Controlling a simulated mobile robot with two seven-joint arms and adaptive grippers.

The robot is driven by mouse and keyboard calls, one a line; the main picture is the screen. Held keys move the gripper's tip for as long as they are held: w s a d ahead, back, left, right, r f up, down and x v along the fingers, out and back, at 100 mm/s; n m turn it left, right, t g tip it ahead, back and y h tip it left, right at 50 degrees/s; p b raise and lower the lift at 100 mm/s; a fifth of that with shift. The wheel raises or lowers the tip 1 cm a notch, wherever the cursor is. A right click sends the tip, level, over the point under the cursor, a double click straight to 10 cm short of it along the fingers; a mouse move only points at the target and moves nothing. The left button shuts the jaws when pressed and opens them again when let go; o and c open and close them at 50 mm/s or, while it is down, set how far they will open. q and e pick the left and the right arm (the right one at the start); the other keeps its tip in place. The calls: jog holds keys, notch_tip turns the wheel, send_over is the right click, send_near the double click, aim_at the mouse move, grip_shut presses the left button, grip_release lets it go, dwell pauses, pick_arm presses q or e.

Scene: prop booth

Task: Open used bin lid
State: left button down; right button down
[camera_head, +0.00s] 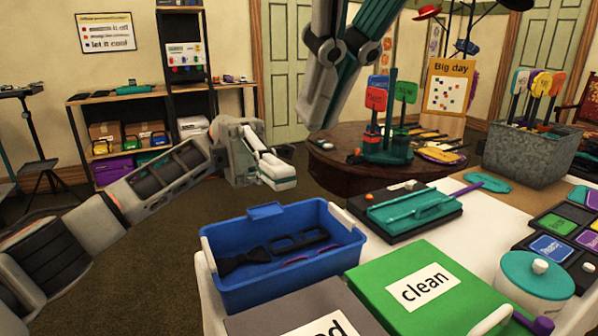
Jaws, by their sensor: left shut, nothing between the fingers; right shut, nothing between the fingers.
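The lid lies flat and looks closed. Beside it on the right is a green lid (462,275) labelled "clean", also closed. My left gripper (282,179) is shut and empty, above the floor beyond the blue tub, well away from the grey lid. My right gripper (318,118) is shut and empty, high up in front of the round table, far from both lids.
A blue tub (225,236) holding dark and purple items stands just behind the lids. Open floor (150,265) lies left.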

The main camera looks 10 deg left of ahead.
jog(key=x, duration=0.9)
jog(key=shift+w+d+f, duration=0.15)
jog(key=shift+w+f, duration=0.1)
jog(key=shift+w, duration=0.05)
dwell(1.1)
pick_arm(q)
jog(key=c, duration=2.2)
grip_release()
jog(key=shift+o, duration=0.2)
